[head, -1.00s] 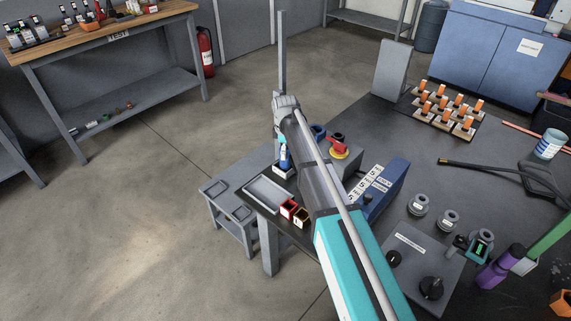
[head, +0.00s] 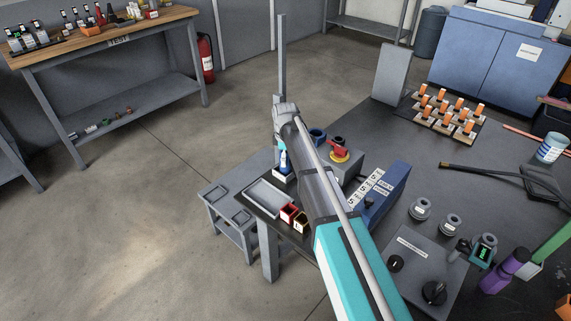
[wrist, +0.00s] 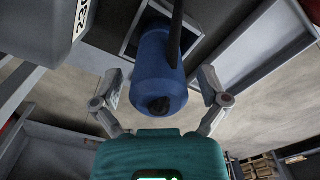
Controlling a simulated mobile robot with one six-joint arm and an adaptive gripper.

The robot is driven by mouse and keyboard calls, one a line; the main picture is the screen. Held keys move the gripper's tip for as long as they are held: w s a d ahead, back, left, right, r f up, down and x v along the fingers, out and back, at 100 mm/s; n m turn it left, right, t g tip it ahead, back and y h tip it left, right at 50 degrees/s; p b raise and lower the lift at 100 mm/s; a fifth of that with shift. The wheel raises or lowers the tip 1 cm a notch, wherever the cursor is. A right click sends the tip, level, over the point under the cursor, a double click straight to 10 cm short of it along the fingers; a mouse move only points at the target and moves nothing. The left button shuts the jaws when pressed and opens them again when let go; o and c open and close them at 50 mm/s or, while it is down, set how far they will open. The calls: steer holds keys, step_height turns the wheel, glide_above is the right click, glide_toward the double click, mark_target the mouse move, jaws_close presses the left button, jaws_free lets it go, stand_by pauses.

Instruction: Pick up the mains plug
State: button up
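The mains plug (wrist: 158,68) appears to be the blue cylinder in the wrist view, with a black cable rising from its far end. It stands over a dark, grey-rimmed square holder (wrist: 128,38). My gripper (wrist: 160,84) has one finger on either side of it, with gaps showing on both sides, so it looks open around the plug and not touching. In the head view my gripper (head: 281,150) is low over the small table's far corner, above a small white-fronted box. A bit of blue shows there, too small to tell apart clearly.
A tall grey post (head: 281,60) rises behind. The floor left is clear.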

steer(key=c, duration=1.1)
steer(key=shift+r, duration=0.15)
steer(key=shift+r+p, duration=0.95)
steer(key=shift+p, duration=0.15)
steer(key=s+d+r+p, duration=0.1)
steer(key=s+r+p, duration=0.2)
steer(key=s, duration=0.1)
steer(key=s+d+r+p, duration=0.2)
steer(key=s+r+p, duration=0.2)
steer(key=s, duration=0.1)
steer(key=s+d+r+p, duration=0.1)
steer(key=s+r+p, duration=0.2)
steer(key=s+r, duration=0.1)
steer(key=shift+s+d+p, duration=0.15)
steer(key=shift+s+p, duration=0.05)
steer(key=shift+p, duration=0.2)
steer(key=shift+f, duration=0.1)
